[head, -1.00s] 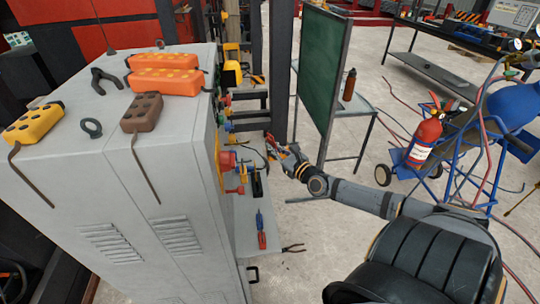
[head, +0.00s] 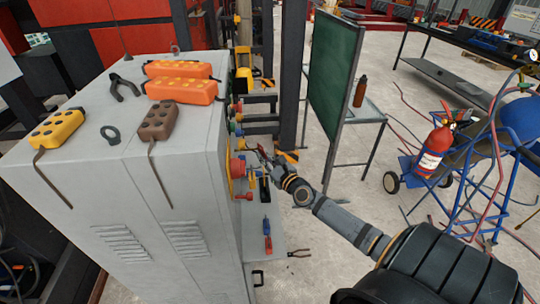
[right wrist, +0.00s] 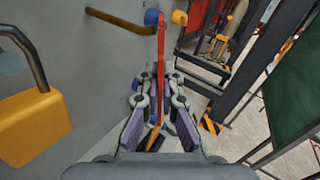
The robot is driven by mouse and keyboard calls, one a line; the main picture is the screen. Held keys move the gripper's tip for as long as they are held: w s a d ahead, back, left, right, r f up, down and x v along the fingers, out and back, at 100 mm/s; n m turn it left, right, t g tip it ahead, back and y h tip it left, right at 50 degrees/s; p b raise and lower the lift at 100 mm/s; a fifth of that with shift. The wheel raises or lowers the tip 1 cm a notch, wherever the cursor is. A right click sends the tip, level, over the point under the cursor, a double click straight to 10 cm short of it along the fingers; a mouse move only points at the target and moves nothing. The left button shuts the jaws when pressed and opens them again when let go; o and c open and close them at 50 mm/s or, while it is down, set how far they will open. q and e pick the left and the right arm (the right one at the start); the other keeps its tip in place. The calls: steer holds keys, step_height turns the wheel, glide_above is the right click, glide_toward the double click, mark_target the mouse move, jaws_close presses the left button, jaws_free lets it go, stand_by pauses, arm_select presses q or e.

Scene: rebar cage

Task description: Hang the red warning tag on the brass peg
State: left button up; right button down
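My right gripper (right wrist: 160,80) is shut on the red warning tag (right wrist: 161,42), which shows as a thin red strip, nearly edge-on and upright, rising from between the fingertips. The brass peg (right wrist: 118,20) is a brownish-gold rod at the top left of the right wrist view. Its right end meets the tag's edge in the picture. I cannot tell whether the tag touches it or is around it. In the head view my right gripper (head: 262,155) is close to the control face of the grey cabinet (head: 130,190). My left gripper is not in view.
A yellow padlock (right wrist: 35,125) hangs left of my gripper. A blue knob (right wrist: 152,17) and a yellow knob (right wrist: 180,18) are by the tag's top. A shelf (head: 256,240) with tools is below. A green board (head: 335,80) stands to the right.

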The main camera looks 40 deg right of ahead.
steer(key=shift+w+a+f, duration=0.15)
steer(key=shift+w+a, duration=0.3)
steer(key=shift+a, duration=0.3)
steer(key=shift+w+a+f, duration=0.15)
steer(key=shift+w+a, duration=0.3)
steer(key=shift+a, duration=0.25)
steer(key=c, duration=1.4)
jaws_free()
steer(key=shift+c, duration=0.2)
steer(key=shift+s, duration=0.1)
steer(key=s, duration=0.8)
